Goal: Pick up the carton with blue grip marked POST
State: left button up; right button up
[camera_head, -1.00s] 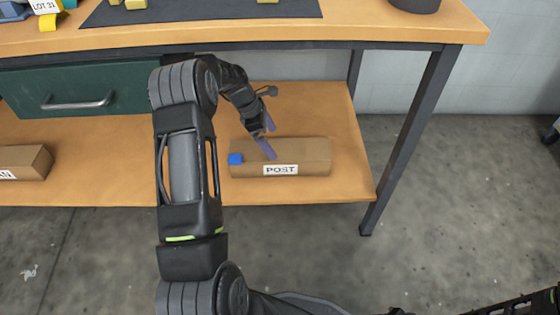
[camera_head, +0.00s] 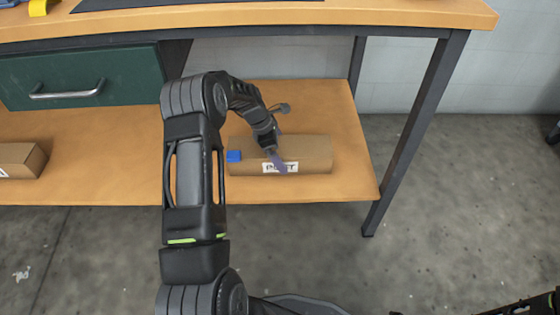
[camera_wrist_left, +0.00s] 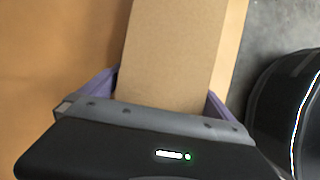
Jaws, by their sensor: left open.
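The brown POST carton (camera_head: 310,150) lies on the lower shelf of the bench. A blue grip (camera_head: 234,156) is at its left end. Its white label (camera_head: 291,167) faces front and is partly covered by a purple finger of my left gripper (camera_head: 277,158). That gripper is open and reaches down over the carton's middle. In the left wrist view the carton (camera_wrist_left: 170,50) runs between the two spread purple fingers of the left gripper (camera_wrist_left: 162,94). I cannot tell whether they touch it. The blue grip is not visible there. My right gripper is out of view.
Another brown carton (camera_head: 20,160) lies at the left of the lower shelf (camera_head: 110,150). A green drawer (camera_head: 85,78) hangs under the bench top (camera_head: 400,14). A dark bench leg (camera_head: 412,140) stands right of the POST carton. The shelf between the cartons is partly hidden by my left arm.

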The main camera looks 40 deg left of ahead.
pick_arm(q)
jog(key=shift+x, duration=1.05)
jog(key=shift+c, duration=0.4)
jog(key=c, duration=1.2)
